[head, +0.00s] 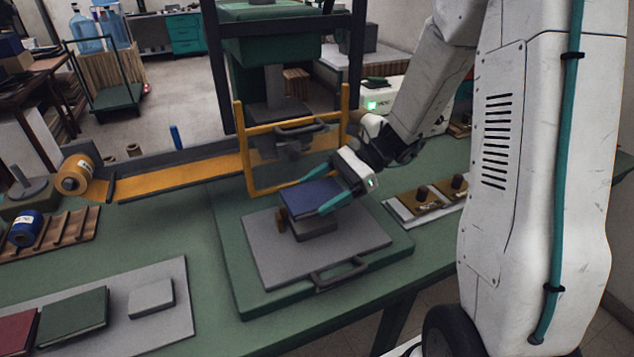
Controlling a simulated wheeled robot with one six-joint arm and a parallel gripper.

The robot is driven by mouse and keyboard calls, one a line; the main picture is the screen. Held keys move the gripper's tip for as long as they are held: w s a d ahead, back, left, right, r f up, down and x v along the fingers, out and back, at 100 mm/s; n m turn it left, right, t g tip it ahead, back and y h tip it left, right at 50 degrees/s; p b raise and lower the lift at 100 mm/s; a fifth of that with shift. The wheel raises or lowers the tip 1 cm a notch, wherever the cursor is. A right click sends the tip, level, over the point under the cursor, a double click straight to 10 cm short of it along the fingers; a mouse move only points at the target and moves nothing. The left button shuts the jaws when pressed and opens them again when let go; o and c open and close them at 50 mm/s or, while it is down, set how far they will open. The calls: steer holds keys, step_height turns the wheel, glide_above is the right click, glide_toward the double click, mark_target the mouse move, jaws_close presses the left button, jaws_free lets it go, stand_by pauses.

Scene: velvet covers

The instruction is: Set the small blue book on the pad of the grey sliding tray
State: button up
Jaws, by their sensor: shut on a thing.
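The small blue book (311,197) is held nearly flat in my gripper (309,212), over the dark pad of the grey sliding tray. The dark pad (316,228) sits at the tray's middle, partly covered by the book. I cannot tell whether the book touches the pad.
A yellow guard frame (246,150) and the press's dark posts stand right behind the tray. A grey board (160,327) at front left holds a green book (73,318), a red book (14,333) and a grey block (151,298). Brown-topped plates (425,203) lie to the right.

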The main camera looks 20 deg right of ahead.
mark_target(319, 217)
steer(key=shift+w+f, duration=0.15)
steer(key=shift+f, duration=0.9)
steer(key=shift+w+f, duration=0.2)
steer(key=shift+f, duration=0.9)
steer(key=shift+w+f, duration=0.15)
steer(key=shift+f, duration=0.9)
steer(key=o, duration=1)
steer(key=shift+v, duration=3.9)
steer(key=s+a+r+n, duration=0.1)
steer(key=s+a+r+n+g+h, duration=0.1)
steer(key=r, duration=0.1)
steer(key=s+a+r+n+h, duration=0.1)
steer(key=shift+s+r+g, duration=0.15)
steer(key=shift+r+g, duration=0.15)
steer(key=s+r+n+t+h, duration=0.1)
steer(key=s+r+n+h, duration=0.2)
steer(key=s+n+h, duration=0.1)
steer(key=s+r+n+t+h, duration=0.1)
steer(key=s+r+n+h, duration=0.2)
steer(key=s+n, duration=0.3)
steer(key=s+a+r+n+t+h, duration=0.1)
steer(key=s+r+n+h, duration=0.3)
steer(key=s, duration=0.5)
steer(key=shift+s+r+n+h, duration=0.15)
steer(key=shift+r+n+h, duration=0.15)
steer(key=shift+r+n, duration=0.2)
